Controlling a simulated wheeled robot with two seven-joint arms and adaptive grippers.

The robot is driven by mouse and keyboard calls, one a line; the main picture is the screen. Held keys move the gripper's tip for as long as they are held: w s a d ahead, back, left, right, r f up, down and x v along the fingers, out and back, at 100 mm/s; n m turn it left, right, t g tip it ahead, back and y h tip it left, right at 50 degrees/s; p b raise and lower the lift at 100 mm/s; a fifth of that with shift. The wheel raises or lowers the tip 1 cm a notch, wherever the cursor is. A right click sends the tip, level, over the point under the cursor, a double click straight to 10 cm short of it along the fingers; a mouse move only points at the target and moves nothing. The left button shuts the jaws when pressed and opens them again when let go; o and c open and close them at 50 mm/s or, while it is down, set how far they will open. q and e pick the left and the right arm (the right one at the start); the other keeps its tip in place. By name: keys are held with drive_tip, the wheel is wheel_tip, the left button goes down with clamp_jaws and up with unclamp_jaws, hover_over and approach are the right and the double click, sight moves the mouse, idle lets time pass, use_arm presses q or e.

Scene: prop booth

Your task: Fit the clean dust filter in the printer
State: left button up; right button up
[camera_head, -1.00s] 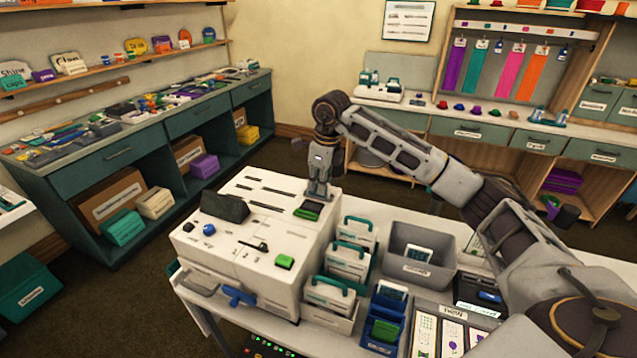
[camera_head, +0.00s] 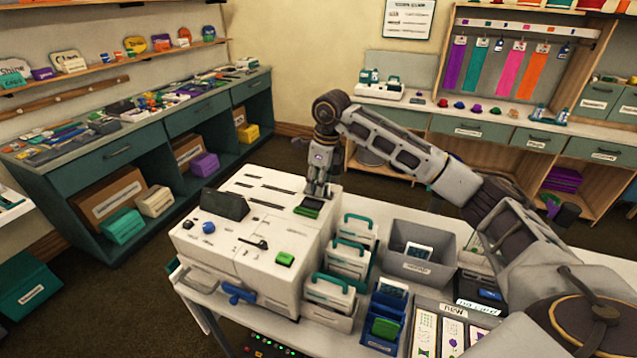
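The white printer (camera_head: 250,266) stands on the table, with slots, a dark raised panel (camera_head: 224,204) and a green button (camera_head: 285,258) on top. My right gripper (camera_head: 318,195) points down at the printer's far right top corner. Its fingertips are at or just behind a small dark piece with a green top (camera_head: 308,206), which lies at the printer's top edge. I cannot tell whether the fingers touch it or how far apart they are. No piece is clearly recognisable as the dust filter. My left gripper is out of view.
White cartridges with teal handles (camera_head: 346,258) stand right of the printer. A grey bin (camera_head: 423,266) holds a white-and-blue piece (camera_head: 418,250). A blue holder (camera_head: 384,325) and a menu tray (camera_head: 452,312) stand nearer. My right arm spans above the table's right side.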

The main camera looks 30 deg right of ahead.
idle(0.3)
wheel_tip(320, 180, up, 12)
drive_tip(key=s+d, duration=0.1)
drive_tip(key=shift+s, duration=0.15)
idle(0.5)
drive_tip(key=shift+d, duration=0.1)
drive_tip(key=shift+f, duration=0.15)
idle(0.7)
